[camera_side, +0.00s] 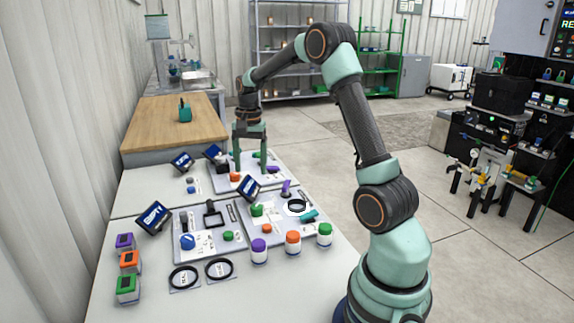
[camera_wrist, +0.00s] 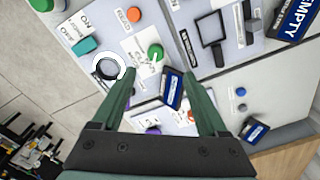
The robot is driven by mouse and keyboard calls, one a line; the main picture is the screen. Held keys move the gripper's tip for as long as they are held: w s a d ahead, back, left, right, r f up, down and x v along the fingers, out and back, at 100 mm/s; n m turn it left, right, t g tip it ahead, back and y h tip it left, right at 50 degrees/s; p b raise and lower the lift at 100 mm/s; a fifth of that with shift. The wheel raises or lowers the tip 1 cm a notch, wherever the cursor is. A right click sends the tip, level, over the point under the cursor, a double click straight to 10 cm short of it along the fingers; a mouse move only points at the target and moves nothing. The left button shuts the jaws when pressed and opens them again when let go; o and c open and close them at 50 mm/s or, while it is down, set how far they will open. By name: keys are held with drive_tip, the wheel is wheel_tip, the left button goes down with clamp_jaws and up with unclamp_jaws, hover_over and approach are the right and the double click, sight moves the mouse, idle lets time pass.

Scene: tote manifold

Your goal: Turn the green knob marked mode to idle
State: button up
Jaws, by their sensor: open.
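A green knob (camera_side: 257,210) sits on the middle light-grey panel (camera_side: 275,236). In the wrist view the green knob (camera_wrist: 155,52) stands on a white dial plate (camera_wrist: 143,66), just beyond my fingertips. I cannot read its marking or its setting for certain. My gripper (camera_side: 250,168) points down over the back panel, its fingers apart and empty. In the wrist view my gripper (camera_wrist: 158,76) also shows open, with a small tilted screen (camera_wrist: 171,88) seen between its fingers. A second green knob (camera_side: 228,236) is on the front left panel.
Around the green knob are an orange knob (camera_side: 267,229), a white-rimmed black ring (camera_side: 296,207) and a teal block (camera_side: 308,215). Capped jars (camera_side: 292,243) line the front. An EMPTY screen (camera_side: 153,217) stands at left. Bare white tabletop lies at front.

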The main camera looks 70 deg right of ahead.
sight(257, 206)
drive_tip(key=shift+m, duration=0.5)
drive_tip(key=f, duration=0.4)
drive_tip(key=d+f, duration=0.1)
drive_tip(key=f, duration=0.8)
drive_tip(key=shift+d+f, duration=0.35)
clamp_jaws()
